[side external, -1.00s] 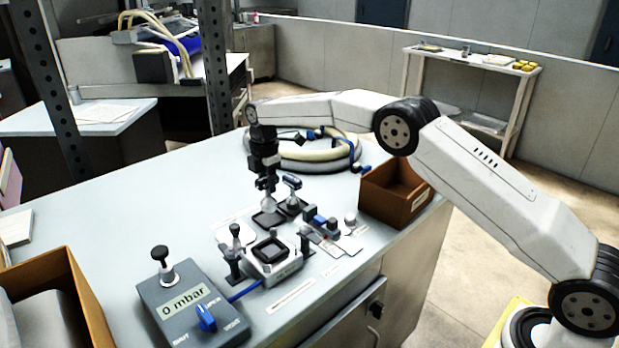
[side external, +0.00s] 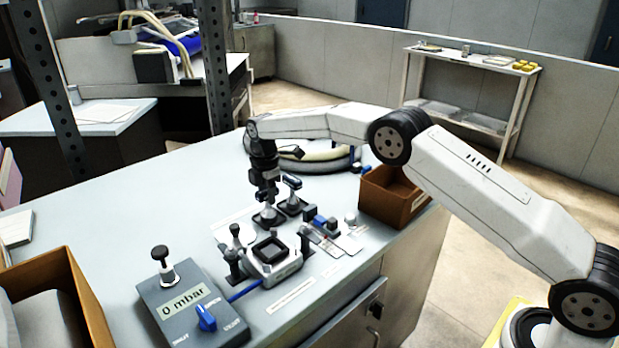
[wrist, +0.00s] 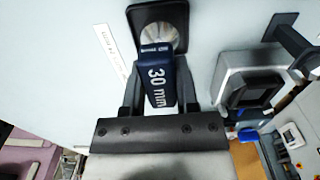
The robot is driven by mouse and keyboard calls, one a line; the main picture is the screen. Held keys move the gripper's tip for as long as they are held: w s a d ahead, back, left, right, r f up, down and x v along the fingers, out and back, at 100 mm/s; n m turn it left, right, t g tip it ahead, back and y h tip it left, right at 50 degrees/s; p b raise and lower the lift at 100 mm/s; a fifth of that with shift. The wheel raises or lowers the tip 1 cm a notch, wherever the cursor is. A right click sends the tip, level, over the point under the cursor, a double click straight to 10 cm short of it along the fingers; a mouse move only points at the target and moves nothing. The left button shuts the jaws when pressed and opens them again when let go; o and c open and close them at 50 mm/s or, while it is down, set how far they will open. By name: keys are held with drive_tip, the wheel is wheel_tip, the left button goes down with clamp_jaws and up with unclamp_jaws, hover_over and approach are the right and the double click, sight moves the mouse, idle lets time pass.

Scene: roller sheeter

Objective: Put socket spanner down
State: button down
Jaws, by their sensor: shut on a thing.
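The socket spanner (wrist: 158,82) has a dark blue handle marked "30 mm" and a pale round socket end. My gripper (wrist: 160,92) is shut on its handle, with one finger on each side. In the side external view my gripper (side external: 265,188) points down and the spanner hangs upright below it. The spanner's pale lower end (side external: 268,213) is at a dark square pad (side external: 257,221), which also shows in the wrist view (wrist: 137,15). I cannot tell for certain whether it bears on the pad.
A similar upright tool (side external: 292,190) stands on another dark pad just right. A clamping fixture (side external: 272,268) is in front, with a grey "0 mbar" box (side external: 180,315) at front left. A brown bin (side external: 395,200) stands to the right. Coiled hoses (side external: 335,160) lie behind.

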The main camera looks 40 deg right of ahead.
sight(275, 212)
drive_tip(key=shift+c, duration=1.8)
unclamp_jaws()
drive_tip(key=shift+f, duration=0.1)
wheel_tip(275, 212, up, 12)
drive_tip(key=shift+r, duration=0.2)
drive_tip(key=shift+s, duration=0.1)
drive_tip(key=s+d+f+m+t, duration=0.1)
drive_tip(key=s+f+m, duration=0.2)
drive_tip(key=s+m, duration=0.3)
drive_tip(key=s+d+f+m, duration=0.1)
drive_tip(key=s+f+m, duration=0.2)
drive_tip(key=s, duration=1.4)
drive_tip(key=s+d+f+m+t, duration=0.1)
drive_tip(key=s+f+m, duration=0.2)
drive_tip(key=s+m, duration=0.6)
drive_tip(key=s, duration=0.3)
drive_tip(key=shift+d+f+t, duration=0.3)
drive_tip(key=shift+d, duration=0.1)
